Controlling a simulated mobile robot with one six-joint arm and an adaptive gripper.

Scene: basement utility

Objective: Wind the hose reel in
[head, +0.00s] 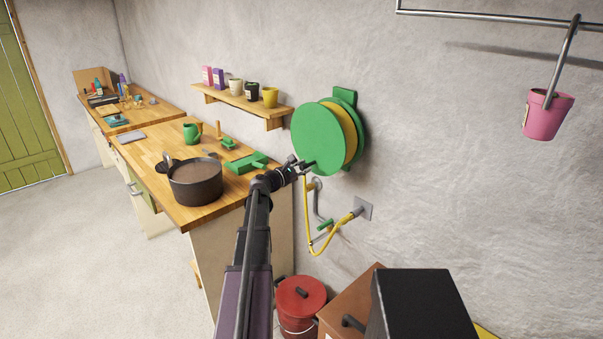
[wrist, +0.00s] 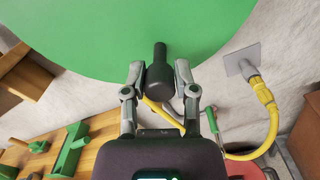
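The hose reel (head: 318,140) is a green drum on the wall with yellow hose wound between its two discs. Its green front disc fills the top of the wrist view (wrist: 95,35). A dark crank handle (wrist: 160,76) sticks out from the lower part of this disc. My gripper (wrist: 160,70) has one finger on each side of the handle, close against it, and looks shut on it. In the head view, my gripper (head: 303,166) is at the disc's lower left edge and hides the handle. Loose yellow hose (head: 309,225) hangs below the reel and loops up to a wall fitting (head: 363,209).
A wooden workbench (head: 150,152) with a dark pot (head: 195,183) and green tools stands left of my arm. A shelf (head: 245,103) with pots is above it. A red lidded bin (head: 300,300) and a brown box (head: 345,302) stand below the reel.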

